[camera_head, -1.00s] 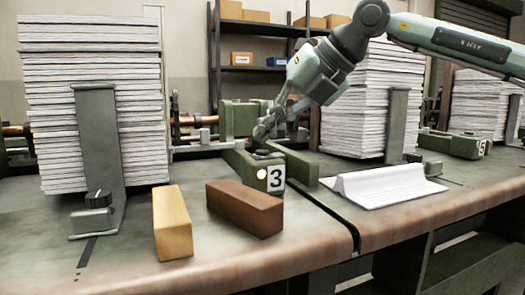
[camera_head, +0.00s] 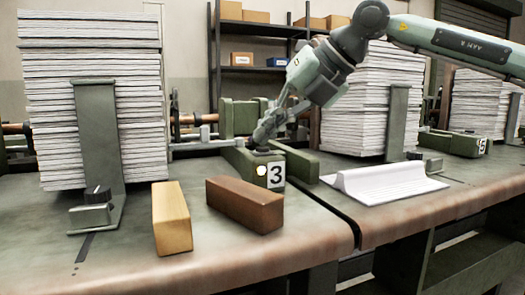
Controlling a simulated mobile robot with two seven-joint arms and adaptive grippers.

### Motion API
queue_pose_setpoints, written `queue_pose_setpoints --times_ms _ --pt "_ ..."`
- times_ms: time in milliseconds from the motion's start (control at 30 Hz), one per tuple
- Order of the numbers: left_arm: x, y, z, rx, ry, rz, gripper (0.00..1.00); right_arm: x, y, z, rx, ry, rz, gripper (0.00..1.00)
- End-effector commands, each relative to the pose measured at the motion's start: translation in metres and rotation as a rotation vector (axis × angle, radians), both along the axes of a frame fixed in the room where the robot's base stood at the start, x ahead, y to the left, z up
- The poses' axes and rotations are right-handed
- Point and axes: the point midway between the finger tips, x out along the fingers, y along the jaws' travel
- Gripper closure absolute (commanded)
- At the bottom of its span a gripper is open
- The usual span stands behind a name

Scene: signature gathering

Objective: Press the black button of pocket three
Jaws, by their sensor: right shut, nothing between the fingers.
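The green box of pocket three (camera_head: 240,162) stands in the middle of the bench, with a white label "3" (camera_head: 277,175) and a round pale lamp (camera_head: 261,170) on its front. My right gripper (camera_head: 262,145) comes down from the upper right and is shut and empty. Its fingertips are at the top of this box, over a dark spot that looks like the black button (camera_head: 262,152); the fingers partly hide it. I cannot tell whether the button is pressed down. My left gripper is not in view.
A brown block (camera_head: 244,204) and a yellow wooden block (camera_head: 171,217) lie in front of the box. Tall paper stacks stand at left (camera_head: 95,110) and right (camera_head: 365,105), held by green uprights. An open white booklet (camera_head: 385,184) lies to the right.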

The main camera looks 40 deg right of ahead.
Motion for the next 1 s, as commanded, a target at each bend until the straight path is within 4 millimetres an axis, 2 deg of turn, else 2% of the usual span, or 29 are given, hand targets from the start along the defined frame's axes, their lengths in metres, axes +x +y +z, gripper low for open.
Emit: queue_pose_setpoints --times_ms 1000 --pt "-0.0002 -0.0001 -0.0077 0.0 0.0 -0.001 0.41 0.0 0.0001 -0.0087 0.0 0.0 0.0 1.0"
